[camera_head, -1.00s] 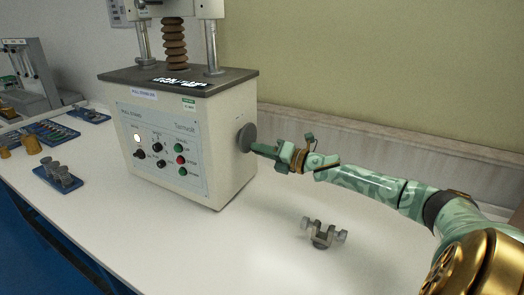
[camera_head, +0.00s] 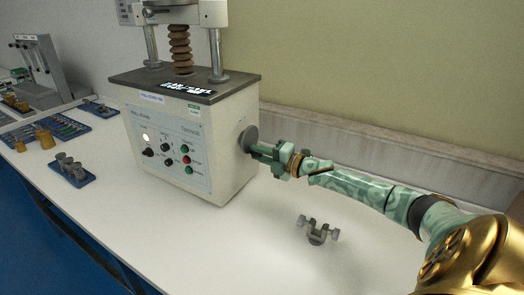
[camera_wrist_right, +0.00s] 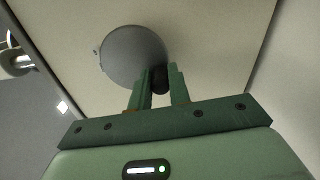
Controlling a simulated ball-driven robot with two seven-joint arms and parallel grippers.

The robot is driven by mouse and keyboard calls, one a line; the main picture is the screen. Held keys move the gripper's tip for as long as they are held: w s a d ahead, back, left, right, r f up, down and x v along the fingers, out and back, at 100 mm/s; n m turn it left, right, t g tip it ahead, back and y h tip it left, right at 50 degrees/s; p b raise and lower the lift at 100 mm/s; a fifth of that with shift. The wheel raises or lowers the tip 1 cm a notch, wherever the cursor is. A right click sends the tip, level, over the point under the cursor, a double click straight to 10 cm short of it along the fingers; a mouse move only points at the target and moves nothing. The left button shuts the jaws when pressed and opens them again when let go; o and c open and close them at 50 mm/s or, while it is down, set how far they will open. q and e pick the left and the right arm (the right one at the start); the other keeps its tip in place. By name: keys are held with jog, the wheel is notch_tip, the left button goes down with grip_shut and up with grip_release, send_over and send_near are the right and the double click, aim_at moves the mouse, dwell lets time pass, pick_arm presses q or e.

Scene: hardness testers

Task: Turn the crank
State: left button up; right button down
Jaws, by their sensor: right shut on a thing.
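The crank is a round grey disc (camera_head: 248,138) on the right side of the cream testing machine (camera_head: 215,135). In the right wrist view the disc (camera_wrist_right: 130,55) fills the upper middle, with a dark handle (camera_wrist_right: 160,80) at its lower right. My right gripper (camera_head: 257,149) reaches the disc from the right. In the right wrist view its two green fingers (camera_wrist_right: 162,82) stand on both sides of the dark handle and are shut on it. The fingers hide part of the handle. My left gripper does not show.
A grey clamp-like fitting (camera_head: 317,231) lies on the white table (camera_head: 260,250) in front of my right arm. Blue trays with metal parts (camera_head: 75,178) stand at the left. Another machine (camera_head: 40,70) is at the far left. The wall is close behind.

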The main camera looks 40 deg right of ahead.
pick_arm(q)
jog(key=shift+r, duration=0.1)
pick_arm(e)
jog(key=shift+a+f, duration=0.1)
dwell(0.3)
jog(key=c, duration=1.3)
grip_release()
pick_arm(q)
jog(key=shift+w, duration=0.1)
pick_arm(e)
jog(key=shift+s, duration=0.1)
pick_arm(q)
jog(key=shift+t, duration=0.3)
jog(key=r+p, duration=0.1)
jog(key=p, duration=0.1)
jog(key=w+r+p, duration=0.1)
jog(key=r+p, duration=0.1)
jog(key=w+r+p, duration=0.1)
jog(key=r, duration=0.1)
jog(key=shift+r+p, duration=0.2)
jog(key=shift+p, duration=0.2)
pick_arm(e)
jog(key=v, duration=1.6)
